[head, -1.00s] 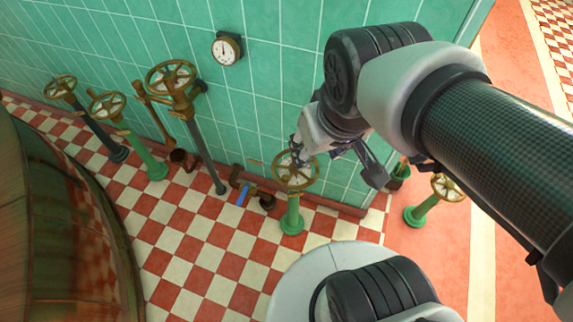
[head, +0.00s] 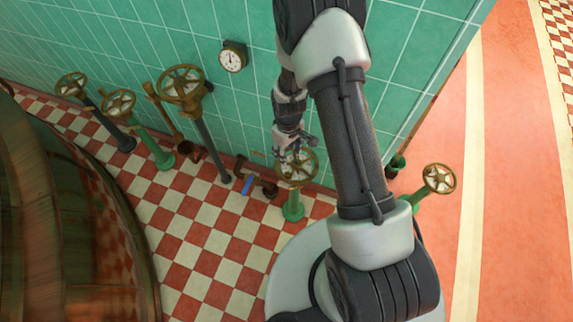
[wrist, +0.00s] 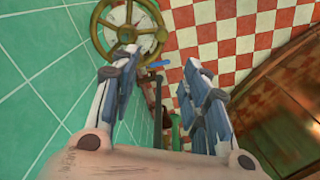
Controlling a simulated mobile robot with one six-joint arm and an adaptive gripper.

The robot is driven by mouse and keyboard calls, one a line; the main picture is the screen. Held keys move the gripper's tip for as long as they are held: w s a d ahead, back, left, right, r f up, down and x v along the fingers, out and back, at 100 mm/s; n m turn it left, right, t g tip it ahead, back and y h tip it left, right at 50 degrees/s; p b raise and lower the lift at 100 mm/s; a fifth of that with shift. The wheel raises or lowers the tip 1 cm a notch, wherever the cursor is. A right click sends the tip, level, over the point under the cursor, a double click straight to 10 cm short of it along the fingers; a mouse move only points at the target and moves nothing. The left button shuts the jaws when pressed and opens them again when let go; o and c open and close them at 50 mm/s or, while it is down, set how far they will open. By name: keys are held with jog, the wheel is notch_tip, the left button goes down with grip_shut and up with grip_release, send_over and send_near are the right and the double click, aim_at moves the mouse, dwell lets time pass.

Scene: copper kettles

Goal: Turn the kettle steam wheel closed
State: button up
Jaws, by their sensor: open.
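A brass handwheel (head: 306,174) stands on a short green post (head: 293,211) by the tiled wall. My gripper (head: 296,150) is at this wheel's upper left part in the head view and hides some of it; contact cannot be told. In the wrist view a brass handwheel (wrist: 98,32) with spokes and a pale centre fills the upper left, beyond the left fingertip. My gripper (wrist: 158,63) is open there, with nothing between its fingers. No label shows which wheel is the kettle steam wheel.
Other brass handwheels stand left: a large one (head: 181,84), one on green (head: 118,102), one far left (head: 70,85). Another (head: 440,179) is at the right. A gauge (head: 232,57) hangs on the wall. A big copper kettle (head: 70,220) is at the left.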

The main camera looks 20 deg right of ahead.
aim_at(288, 174)
jog(key=f+b, duration=0.1)
jog(key=f, duration=0.5)
jog(key=f+b, duration=0.1)
jog(key=f, duration=0.5)
jog(key=f+b, duration=0.2)
jog(key=f, duration=0.5)
jog(key=shift+s, duration=0.25)
jog(key=shift+c, duration=0.2)
jog(key=shift+r, duration=0.1)
grip_shut()
